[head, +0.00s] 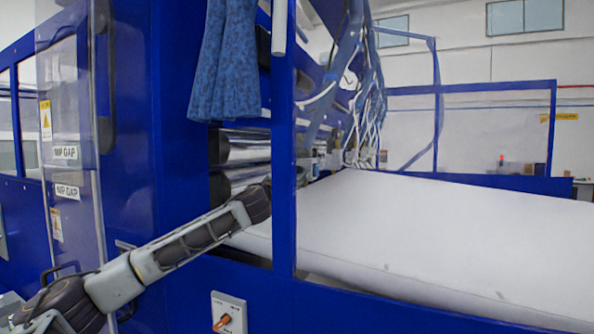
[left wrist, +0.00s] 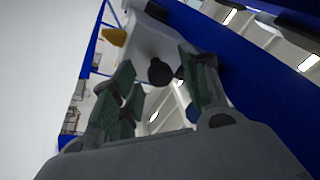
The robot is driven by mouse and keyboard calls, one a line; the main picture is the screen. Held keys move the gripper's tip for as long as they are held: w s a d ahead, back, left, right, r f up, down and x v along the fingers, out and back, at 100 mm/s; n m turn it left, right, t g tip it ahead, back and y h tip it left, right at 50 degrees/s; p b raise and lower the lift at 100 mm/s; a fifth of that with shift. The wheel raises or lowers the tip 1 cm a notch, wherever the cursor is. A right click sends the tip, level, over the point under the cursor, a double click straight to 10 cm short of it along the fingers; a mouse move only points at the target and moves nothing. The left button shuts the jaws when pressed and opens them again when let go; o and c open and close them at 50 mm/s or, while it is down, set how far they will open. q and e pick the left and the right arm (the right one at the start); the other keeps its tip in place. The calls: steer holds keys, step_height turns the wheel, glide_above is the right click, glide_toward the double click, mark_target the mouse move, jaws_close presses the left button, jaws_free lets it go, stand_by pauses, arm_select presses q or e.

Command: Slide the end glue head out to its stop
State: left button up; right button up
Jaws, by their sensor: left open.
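In the left wrist view a round black knob (left wrist: 160,72) shows between the fingers of my left gripper (left wrist: 156,60), in front of a pale grey body. The fingers have green pads and stand apart, with no visible contact on the knob. I cannot tell for sure that this is the end glue head. In the head view my left arm reaches in from the lower left to the blue post, which partly hides its gripper end. Glue heads with hoses (head: 357,135) line up behind the post, above the white foam sheet (head: 430,225). My right gripper is not in view.
The blue upright post (head: 284,130) stands close to my left arm. Shiny rollers (head: 245,147) lie left of it, below a hanging blue cloth (head: 225,60). A yellow object (left wrist: 113,36) shows beyond the fingers.

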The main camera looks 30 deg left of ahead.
arm_select(q)
steer(key=shift+w+r, duration=0.1)
steer(key=shift+w, duration=0.2)
jaws_close()
